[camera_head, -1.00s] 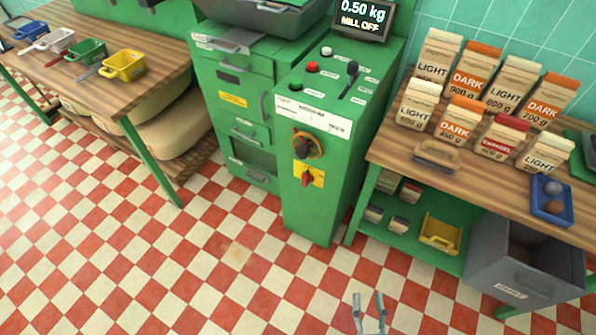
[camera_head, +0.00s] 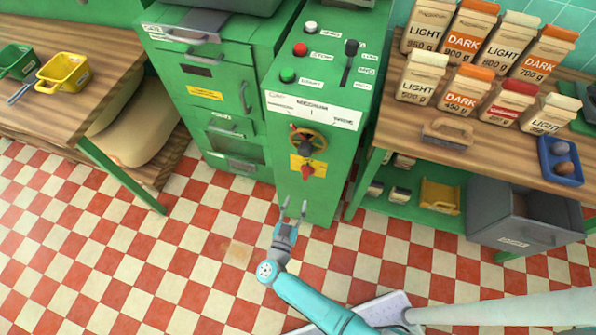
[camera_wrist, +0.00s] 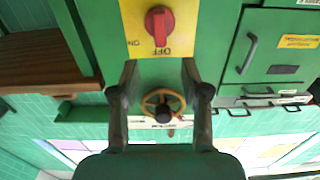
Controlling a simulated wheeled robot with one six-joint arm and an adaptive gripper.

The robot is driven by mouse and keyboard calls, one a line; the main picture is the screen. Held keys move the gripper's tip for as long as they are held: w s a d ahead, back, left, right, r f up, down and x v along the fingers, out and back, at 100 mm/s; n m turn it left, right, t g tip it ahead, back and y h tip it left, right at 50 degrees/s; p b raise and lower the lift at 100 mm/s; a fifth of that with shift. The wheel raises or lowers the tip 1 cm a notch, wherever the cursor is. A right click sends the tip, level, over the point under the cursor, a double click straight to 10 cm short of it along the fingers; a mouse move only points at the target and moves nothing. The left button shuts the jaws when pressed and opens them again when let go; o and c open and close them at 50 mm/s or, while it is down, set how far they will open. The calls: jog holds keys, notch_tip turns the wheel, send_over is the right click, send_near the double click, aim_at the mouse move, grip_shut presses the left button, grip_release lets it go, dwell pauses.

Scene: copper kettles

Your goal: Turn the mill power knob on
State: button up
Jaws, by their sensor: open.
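The red power knob (camera_head: 306,171) sits on a yellow plate (camera_head: 295,165) low on the front of the green mill cabinet (camera_head: 318,198). In the wrist view, the knob (camera_wrist: 158,25) is at the top, with its grip bar lined up with the OFF label; ON is marked to one side. My gripper (camera_head: 294,208) is in front of the cabinet, below the knob in the head view. In the wrist view its fingers (camera_wrist: 160,68) are spread and empty, apart from the knob.
A brass handwheel (camera_head: 309,141) is just above the knob. Buttons and a black lever (camera_head: 348,62) are on the cabinet's top. A wooden table with coffee bags (camera_head: 461,88) stands at right, a workbench (camera_head: 110,60) at left. The checkered floor in front is clear.

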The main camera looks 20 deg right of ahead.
aim_at(305, 177)
jog(key=x, duration=1)
jog(key=shift+w+d, duration=0.2)
jog(key=shift+w, duration=0.1)
grip_shut()
